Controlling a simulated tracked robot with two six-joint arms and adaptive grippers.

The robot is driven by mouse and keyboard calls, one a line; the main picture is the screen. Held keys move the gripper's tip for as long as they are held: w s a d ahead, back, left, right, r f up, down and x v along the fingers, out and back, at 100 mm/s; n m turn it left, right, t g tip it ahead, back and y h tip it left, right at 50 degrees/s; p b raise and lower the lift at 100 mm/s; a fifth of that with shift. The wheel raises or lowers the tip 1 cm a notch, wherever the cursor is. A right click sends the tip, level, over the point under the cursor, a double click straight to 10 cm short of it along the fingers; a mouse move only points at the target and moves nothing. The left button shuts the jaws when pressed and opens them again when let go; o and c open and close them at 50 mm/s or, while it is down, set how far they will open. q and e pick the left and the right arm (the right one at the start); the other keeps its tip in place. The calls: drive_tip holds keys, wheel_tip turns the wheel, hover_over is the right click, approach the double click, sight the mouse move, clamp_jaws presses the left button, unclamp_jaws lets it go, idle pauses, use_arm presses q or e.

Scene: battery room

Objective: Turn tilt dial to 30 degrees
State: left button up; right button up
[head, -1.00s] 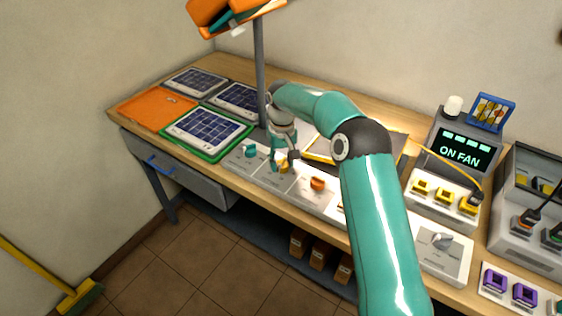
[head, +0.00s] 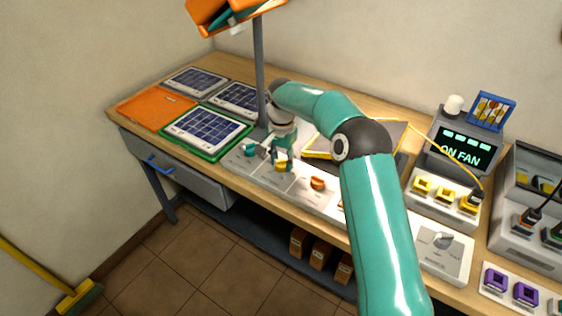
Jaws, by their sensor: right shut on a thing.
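A row of dials sits on grey-white panels along the front of the bench: a teal dial (head: 249,150), a yellow dial (head: 281,167) and an orange dial (head: 317,183). Their labels and scale marks are too small to read, so I cannot tell which is the tilt dial or its angle. My right gripper (head: 278,160) points down over the yellow dial and is shut on it, partly hiding it. My left gripper is out of view.
Solar panels, one in a green frame (head: 222,155), and an orange tray (head: 150,112) lie at the left. A grey post (head: 259,70) stands close behind my right gripper. An "ON FAN" display (head: 461,150) and yellow plugs (head: 443,196) are at the right.

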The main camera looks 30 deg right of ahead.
sight(282, 160)
drive_tip(key=m, duration=0.4)
drive_tip(key=shift+s+a+f+m, duration=0.1)
drive_tip(key=shift+s+f+m, duration=0.1)
drive_tip(key=shift+m, duration=0.1)
drive_tip(key=m, duration=0.4)
drive_tip(key=shift+b, duration=0.35)
drive_tip(key=shift+m, duration=0.3)
drive_tip(key=o, duration=1.1)
drive_tip(key=shift+w, duration=0.1)
drive_tip(key=shift+o, duration=0.2)
drive_tip(key=shift+r, duration=0.1)
drive_tip(key=shift+w+r, duration=0.1)
drive_tip(key=shift+r, duration=0.05)
drive_tip(key=shift+r, duration=0.3)
wheel_tip(282, 160, up, 11)
